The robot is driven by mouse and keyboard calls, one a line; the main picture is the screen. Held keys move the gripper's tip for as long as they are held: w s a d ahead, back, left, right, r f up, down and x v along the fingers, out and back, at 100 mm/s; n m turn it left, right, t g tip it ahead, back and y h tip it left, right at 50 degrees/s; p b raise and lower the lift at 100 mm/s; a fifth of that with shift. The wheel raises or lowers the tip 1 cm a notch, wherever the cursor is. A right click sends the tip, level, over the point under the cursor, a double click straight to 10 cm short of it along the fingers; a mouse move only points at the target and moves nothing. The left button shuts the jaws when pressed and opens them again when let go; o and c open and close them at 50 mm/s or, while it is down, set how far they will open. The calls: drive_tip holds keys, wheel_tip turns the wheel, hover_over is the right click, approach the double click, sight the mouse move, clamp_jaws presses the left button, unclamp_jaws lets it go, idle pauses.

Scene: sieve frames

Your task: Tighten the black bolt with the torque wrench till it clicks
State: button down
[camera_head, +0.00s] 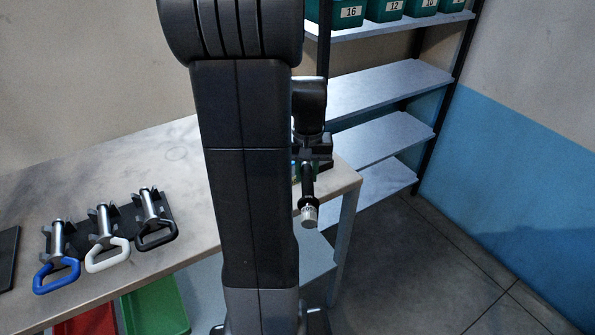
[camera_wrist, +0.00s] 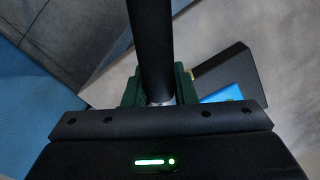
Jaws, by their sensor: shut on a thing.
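My gripper (camera_head: 314,160) is beyond my arm, near the right end of the table. It is shut on a dark rod-shaped tool (camera_head: 308,187), which looks like the torque wrench. The tool's silver end hangs out beyond the table edge. In the wrist view the tool's dark shaft (camera_wrist: 151,45) runs up between the green finger pads. On the left of the table a dark rack holds three silver pins with blue, white and black loops. The black-looped one (camera_head: 157,236) is rightmost; I cannot tell if it is the black bolt. My arm hides the table's middle.
The table (camera_head: 120,160) has clear room behind the rack. Red (camera_head: 88,322) and green (camera_head: 156,305) bins sit below its front edge. A shelf unit (camera_head: 385,90) with green numbered boxes stands behind at right. The floor at right is clear. A dark object lies at far left.

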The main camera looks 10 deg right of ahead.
drive_tip(key=d+n+p, duration=0.1)
drive_tip(key=d+n, duration=0.3)
drive_tip(key=d, duration=0.1)
drive_tip(key=shift+d+r, duration=0.1)
drive_tip(key=shift+d, duration=0.2)
drive_tip(key=shift+w+d+n, duration=0.2)
drive_tip(key=shift+d+n, duration=0.3)
drive_tip(key=shift+d, duration=0.05)
drive_tip(key=shift+w+d+n, duration=0.15)
drive_tip(key=shift+d+n, duration=0.35)
drive_tip(key=shift+d, duration=0.05)
drive_tip(key=shift+f+b, duration=0.35)
drive_tip(key=shift+f, duration=0.55)
idle(0.4)
drive_tip(key=c, duration=1.8)
unclamp_jaws()
clamp_jaws()
